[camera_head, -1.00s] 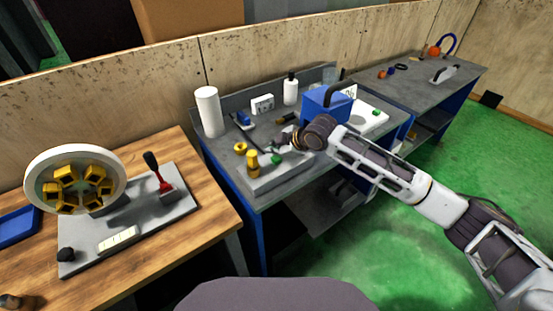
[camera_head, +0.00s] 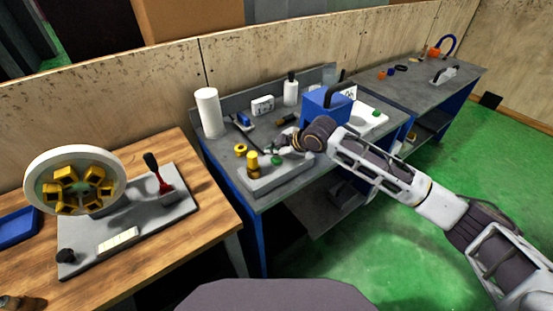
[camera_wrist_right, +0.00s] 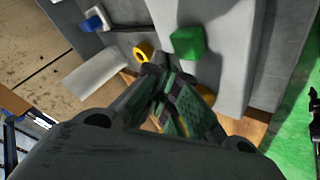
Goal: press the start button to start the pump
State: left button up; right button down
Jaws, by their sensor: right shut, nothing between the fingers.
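A green button (camera_head: 277,160) sits on a low grey block (camera_head: 285,177) on the middle workbench, beside an upright yellow cylinder (camera_head: 252,162). In the right wrist view a green button (camera_wrist_right: 187,43) stands out from a grey surface, just ahead and to the right of the fingertips. My right gripper (camera_head: 268,151) reaches in from the right over the back of the block, close to the green button. In the wrist view the right gripper (camera_wrist_right: 152,68) has its fingers shut and empty. I cannot tell whether they touch anything. My left gripper is not in view.
A yellow ring (camera_head: 240,149) lies behind the cylinder. A white roll (camera_head: 209,112) and a blue box (camera_head: 327,104) stand on the bench (camera_head: 213,149). A second green piece (camera_head: 375,113) is farther right. A wheel fixture (camera_head: 75,181) stands on the wooden table at left.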

aim_at(275, 160)
jog(key=shift+f, duration=0.4)
dwell(0.4)
jog(key=shift+f, duration=0.65)
dwell(1.7)
jog(key=shift+r+p, duration=0.1)
jog(key=shift+p, duration=0.2)
jog(key=shift+r+p, duration=0.95)
jog(key=shift+p, duration=0.05)
jog(key=shift+r+p, duration=2.45)
jog(key=shift+r, duration=0.1)
jog(key=shift+f, duration=0.1)
